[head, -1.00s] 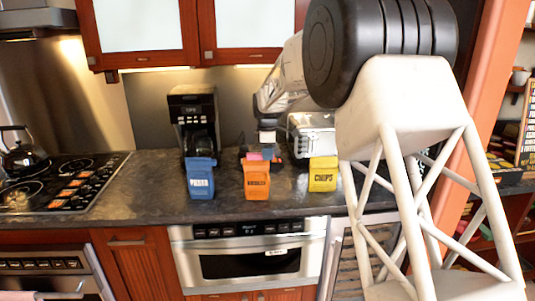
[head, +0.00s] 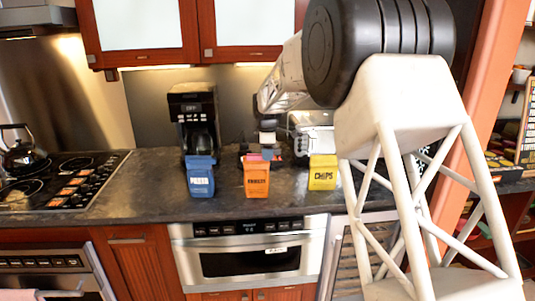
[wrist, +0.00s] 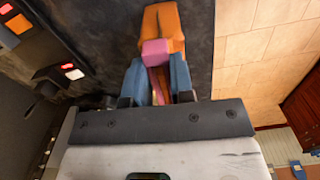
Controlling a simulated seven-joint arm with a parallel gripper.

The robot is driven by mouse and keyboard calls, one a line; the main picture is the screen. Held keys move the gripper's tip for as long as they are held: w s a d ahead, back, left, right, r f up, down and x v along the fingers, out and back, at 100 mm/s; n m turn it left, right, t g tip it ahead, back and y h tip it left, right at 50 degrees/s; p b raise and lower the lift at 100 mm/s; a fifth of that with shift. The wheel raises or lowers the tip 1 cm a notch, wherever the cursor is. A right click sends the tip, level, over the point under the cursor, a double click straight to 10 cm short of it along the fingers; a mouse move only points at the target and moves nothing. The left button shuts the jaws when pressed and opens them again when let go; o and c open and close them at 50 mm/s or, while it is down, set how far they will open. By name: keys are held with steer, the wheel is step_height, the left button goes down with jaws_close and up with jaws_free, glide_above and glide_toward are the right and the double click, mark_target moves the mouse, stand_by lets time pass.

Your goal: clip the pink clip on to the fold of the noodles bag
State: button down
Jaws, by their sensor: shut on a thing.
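The orange noodles bag (head: 257,182) stands upright on the counter, between a blue bag and a yellow bag. It also shows in the wrist view (wrist: 163,22), just beyond my fingertips. My gripper (head: 266,152) is right behind the bag's top, pointing down in the head view. In the wrist view its blue fingers (wrist: 158,82) are shut on the pink clip (wrist: 155,52). The clip's front end overlaps the bag's folded top. I cannot tell whether its jaws are around the fold. The head view shows only a little pink behind the bag.
The blue bag (head: 200,180) stands to the left and the yellow chips bag (head: 323,175) to the right, each with a gap. A coffee maker (head: 194,120) and a metallic appliance (head: 310,130) stand behind. The stove (head: 60,180) is at far left. The counter's front edge is close.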

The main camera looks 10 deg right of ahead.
steer(key=shift+f, duration=0.5)
stand_by(0.9)
stand_by(0.4)
steer(key=shift+c, duration=2.2)
jaws_free()
steer(key=shift+r, duration=0.15)
steer(key=shift+r, duration=3.8)
steer(key=shift+s+r, duration=0.1)
